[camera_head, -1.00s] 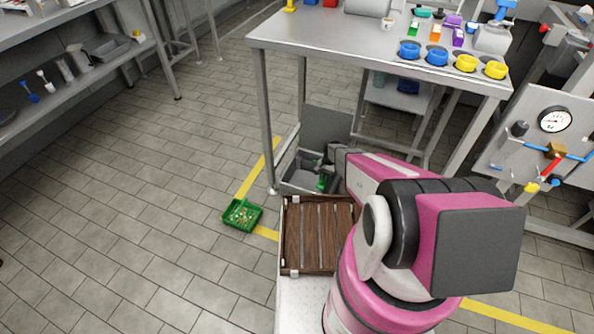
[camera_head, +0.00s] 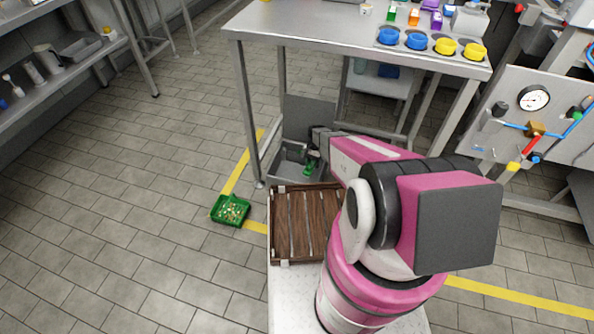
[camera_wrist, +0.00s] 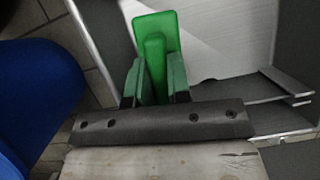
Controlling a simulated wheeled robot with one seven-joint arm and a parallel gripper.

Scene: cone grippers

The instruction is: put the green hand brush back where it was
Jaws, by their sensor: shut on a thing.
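The green hand brush (camera_wrist: 155,65) is held in my gripper (camera_wrist: 154,82), whose two fingers close on it from both sides in the wrist view. Its wide green end points away from the gripper. In the head view, my gripper (camera_head: 313,158) and the green brush (camera_head: 309,168) are at the grey open bin (camera_head: 292,152) on the floor under the table's left end. My gripper hides part of the brush, and I cannot tell whether the brush touches the bin.
A brown slatted wooden crate (camera_head: 304,226) sits on my base. The steel table (camera_head: 300,22) stands behind, its leg (camera_head: 246,110) close to the bin. Floor at left is clear.

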